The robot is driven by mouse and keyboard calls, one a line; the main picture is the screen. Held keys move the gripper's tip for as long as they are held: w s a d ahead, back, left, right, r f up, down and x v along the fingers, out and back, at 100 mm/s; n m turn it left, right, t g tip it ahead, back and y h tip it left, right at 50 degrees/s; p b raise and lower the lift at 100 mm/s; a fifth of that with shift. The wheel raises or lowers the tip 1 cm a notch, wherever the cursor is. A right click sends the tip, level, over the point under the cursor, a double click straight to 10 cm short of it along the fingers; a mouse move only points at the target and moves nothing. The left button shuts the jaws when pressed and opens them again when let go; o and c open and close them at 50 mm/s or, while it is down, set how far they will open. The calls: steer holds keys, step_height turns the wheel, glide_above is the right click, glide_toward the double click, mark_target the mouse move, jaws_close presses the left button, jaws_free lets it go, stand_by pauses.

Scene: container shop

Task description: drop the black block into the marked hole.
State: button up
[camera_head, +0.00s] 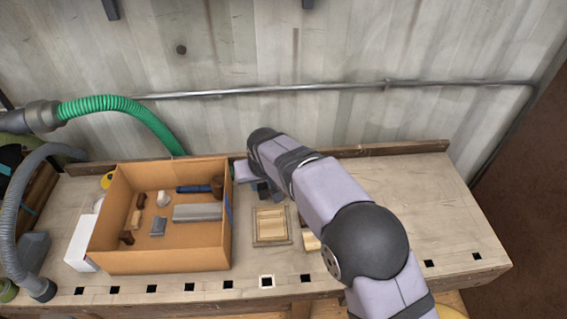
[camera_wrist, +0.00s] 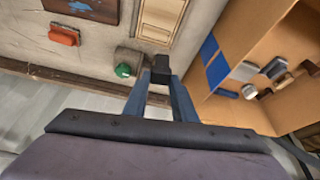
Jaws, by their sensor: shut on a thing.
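The black block (camera_wrist: 160,72) is between the fingertips of my gripper (camera_wrist: 160,82) in the wrist view. The gripper is shut on it. In the head view my gripper (camera_head: 266,191) is at the back of the bench, just right of the cardboard box and behind the wooden tray; the block cannot be told clearly from the dark fingers there. The marked hole (camera_head: 266,282) is a dark square with a bright white outline in the bench's front edge, well in front of the gripper. It does not show in the wrist view.
An open cardboard box (camera_head: 160,262) with several small items stands at the left. A wooden tray (camera_head: 256,240) lies between gripper and front edge. Several other dark holes (camera_head: 228,285) line the front edge. A green-ended object (camera_wrist: 123,70) and red item (camera_wrist: 64,35) lie nearby.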

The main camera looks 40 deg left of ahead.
steer(key=s+d+f+n+g+h, duration=0.2)
steer(key=s+d+n, duration=0.5)
steer(key=n, duration=1)
steer(key=s+d+f+n+g+h, duration=0.2)
steer(key=s+d+n+g+h, duration=0.2)
steer(key=n, duration=1.3)
steer(key=s+d+h, duration=0.1)
steer(key=s+d, duration=0.1)
steer(key=s, duration=0.1)
steer(key=shift+s+d+f+p, duration=0.2)
steer(key=shift+s+d+p, duration=0.1)
steer(key=shift+d, duration=0.05)
steer(key=shift+f, duration=0.1)
steer(key=shift+f+b, duration=2.05)
steer(key=shift+f, duration=0.75)
steer(key=shift+f+b, duration=0.95)
steer(key=shift+f, duration=0.9)
